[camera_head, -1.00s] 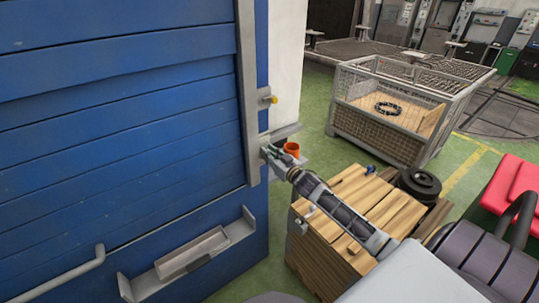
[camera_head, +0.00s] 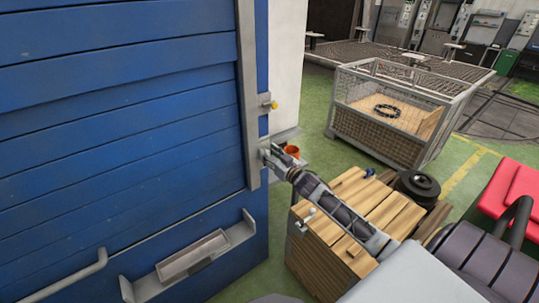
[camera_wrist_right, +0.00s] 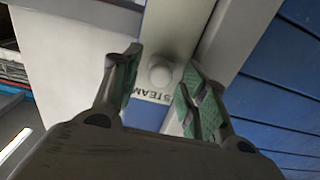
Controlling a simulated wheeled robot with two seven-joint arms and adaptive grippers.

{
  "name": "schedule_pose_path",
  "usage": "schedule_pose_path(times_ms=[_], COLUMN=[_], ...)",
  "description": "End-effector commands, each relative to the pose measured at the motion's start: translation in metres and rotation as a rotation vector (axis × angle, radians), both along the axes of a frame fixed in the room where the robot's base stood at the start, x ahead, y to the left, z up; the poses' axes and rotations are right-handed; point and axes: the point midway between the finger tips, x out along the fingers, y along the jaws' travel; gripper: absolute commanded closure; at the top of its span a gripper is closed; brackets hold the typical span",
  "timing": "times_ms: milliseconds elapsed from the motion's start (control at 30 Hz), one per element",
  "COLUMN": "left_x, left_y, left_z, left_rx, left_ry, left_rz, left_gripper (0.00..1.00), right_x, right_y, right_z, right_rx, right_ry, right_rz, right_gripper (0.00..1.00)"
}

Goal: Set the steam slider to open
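In the right wrist view a pale round knob (camera_wrist_right: 161,75) sits on a light grey strip beside blue boards. The word STEAM (camera_wrist_right: 152,96) is printed just beneath it. My right gripper (camera_wrist_right: 163,66) is open, its two green-padded fingers on either side of the knob with gaps visible; nothing is held. In the head view my right gripper (camera_head: 268,153) is at the grey upright (camera_head: 248,95) on the edge of the blue boarded wall (camera_head: 120,130). There the knob is too small or hidden to make out. My left gripper is not in view.
A wooden crate (camera_head: 325,262) stands below my right arm. A grey bracket with a yellow tip (camera_head: 271,104) sticks out above the gripper. A mesh cage (camera_head: 385,147) stands farther back on green floor.

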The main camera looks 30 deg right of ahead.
Motion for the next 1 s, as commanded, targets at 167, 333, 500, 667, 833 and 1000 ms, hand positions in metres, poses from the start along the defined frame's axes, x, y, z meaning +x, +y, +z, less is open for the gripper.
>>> schedule_pose_path(times_ms=[167,333,500,667,833,1000], left_x=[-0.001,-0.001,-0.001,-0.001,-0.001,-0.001], left_y=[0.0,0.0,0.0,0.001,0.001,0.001], left_z=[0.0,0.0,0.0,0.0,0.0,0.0], left_rx=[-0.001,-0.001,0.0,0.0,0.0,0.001], left_ry=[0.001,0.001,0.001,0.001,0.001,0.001], left_rz=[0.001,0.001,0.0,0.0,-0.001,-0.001], left_gripper=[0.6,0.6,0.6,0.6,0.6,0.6], right_x=[0.0,-0.001,-0.007,-0.016,-0.028,-0.04], right_y=[0.0,0.0,0.0,-0.001,-0.002,-0.003], right_z=[0.0,-0.001,-0.001,-0.002,-0.002,-0.002], right_rx=[0.0,0.0,0.001,0.001,0.001,0.001], right_ry=[0.001,0.001,0.002,0.003,0.003,0.002], right_rz=[0.0,0.0,0.0,0.0,0.0,0.0], right_gripper=[0.57,0.57,0.57,0.57,0.57,0.57])
